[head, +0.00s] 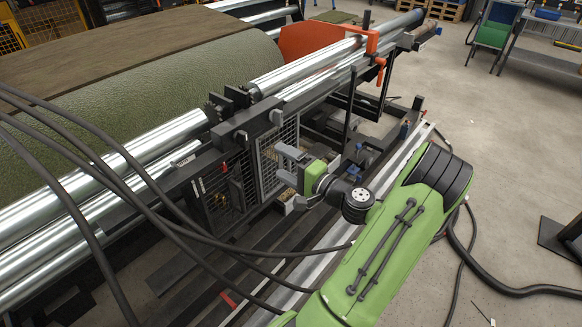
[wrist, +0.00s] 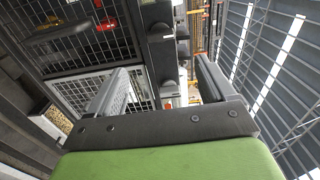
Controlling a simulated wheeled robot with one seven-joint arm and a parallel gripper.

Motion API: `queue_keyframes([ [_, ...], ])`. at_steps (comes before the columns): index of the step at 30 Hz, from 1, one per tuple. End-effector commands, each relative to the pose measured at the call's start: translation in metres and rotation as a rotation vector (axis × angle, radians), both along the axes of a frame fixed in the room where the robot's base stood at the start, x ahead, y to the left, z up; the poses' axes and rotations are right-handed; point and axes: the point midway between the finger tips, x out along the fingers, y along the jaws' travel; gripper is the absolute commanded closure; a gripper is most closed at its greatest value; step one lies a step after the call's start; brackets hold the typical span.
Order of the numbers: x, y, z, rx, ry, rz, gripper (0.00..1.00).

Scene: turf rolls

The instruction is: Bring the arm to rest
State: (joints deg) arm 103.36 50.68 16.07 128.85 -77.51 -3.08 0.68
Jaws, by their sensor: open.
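My gripper (head: 283,163) is at the end of my green arm, in the middle of the head view, beside the side frame of the turf roll machine. In the wrist view my gripper (wrist: 155,82) shows two fingers spread wide apart with nothing between them. The mesh guard panel (head: 270,165) of the machine is just behind the fingers in the head view. I cannot tell whether the fingers touch it. My arm bends at a dark wrist joint and reaches in from the lower right.
A large green turf roll (head: 150,90) lies behind shiny metal rollers (head: 100,185). An orange bracket (head: 312,42) stands at the rollers' far end. Black cables cross the left foreground. Open concrete floor (head: 500,150) lies to the right, with a workbench (head: 545,45) at the back.

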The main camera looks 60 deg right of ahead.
Motion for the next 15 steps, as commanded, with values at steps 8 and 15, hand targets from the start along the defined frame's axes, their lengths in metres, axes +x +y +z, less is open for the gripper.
queue_keyframes([
  [8, -0.023, 0.003, 0.000, 0.000, 0.000, 0.002, 0.17],
  [15, -0.022, 0.003, 0.000, 0.000, 0.001, 0.002, 0.17],
])
